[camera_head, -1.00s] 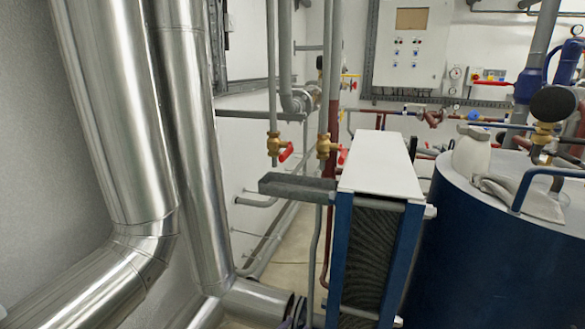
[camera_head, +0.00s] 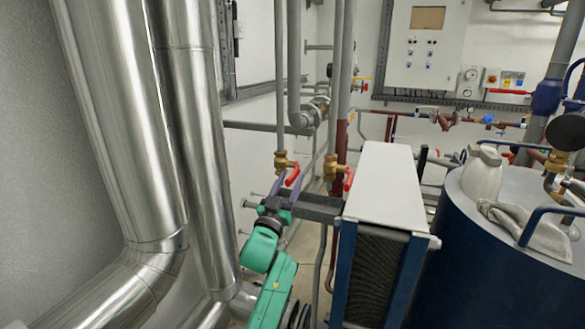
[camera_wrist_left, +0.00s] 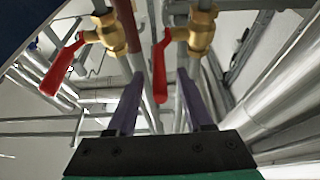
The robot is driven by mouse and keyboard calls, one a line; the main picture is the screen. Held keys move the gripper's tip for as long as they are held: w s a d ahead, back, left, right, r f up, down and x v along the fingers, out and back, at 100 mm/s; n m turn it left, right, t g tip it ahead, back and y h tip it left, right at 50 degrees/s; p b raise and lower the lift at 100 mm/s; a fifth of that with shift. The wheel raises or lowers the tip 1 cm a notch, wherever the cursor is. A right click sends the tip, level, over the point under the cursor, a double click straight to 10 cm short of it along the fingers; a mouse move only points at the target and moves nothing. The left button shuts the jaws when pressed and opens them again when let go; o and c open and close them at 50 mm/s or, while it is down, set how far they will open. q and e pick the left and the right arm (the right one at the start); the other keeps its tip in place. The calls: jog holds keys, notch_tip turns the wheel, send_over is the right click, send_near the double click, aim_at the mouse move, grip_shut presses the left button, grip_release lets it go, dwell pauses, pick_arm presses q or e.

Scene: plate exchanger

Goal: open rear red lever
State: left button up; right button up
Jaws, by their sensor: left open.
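Two brass valves with red levers sit on vertical grey pipes in the head view. The left lever (camera_head: 293,176) is on the left valve (camera_head: 284,160); the right lever (camera_head: 349,181) is beside the white-topped exchanger. Both levers slant downward. My left gripper (camera_head: 284,188) is just below the left valve, its purple fingers partly hidden. In the left wrist view, the open fingers (camera_wrist_left: 159,78) stand on either side of one red lever (camera_wrist_left: 161,72), apparently the left one; contact is unclear. The other lever (camera_wrist_left: 62,66) is outside them. My right gripper is not in view.
A grey channel (camera_head: 318,205) runs from near my gripper to the exchanger (camera_head: 385,190). Large silver pipes (camera_head: 120,110) stand at the left. A blue tank (camera_head: 470,250) with a white bottle (camera_head: 482,172) and cloth (camera_head: 515,218) is at the right.

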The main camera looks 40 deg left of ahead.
aim_at(294, 173)
pick_arm(q)
jog(key=shift+x, duration=1.1)
grip_shut()
dwell(0.6)
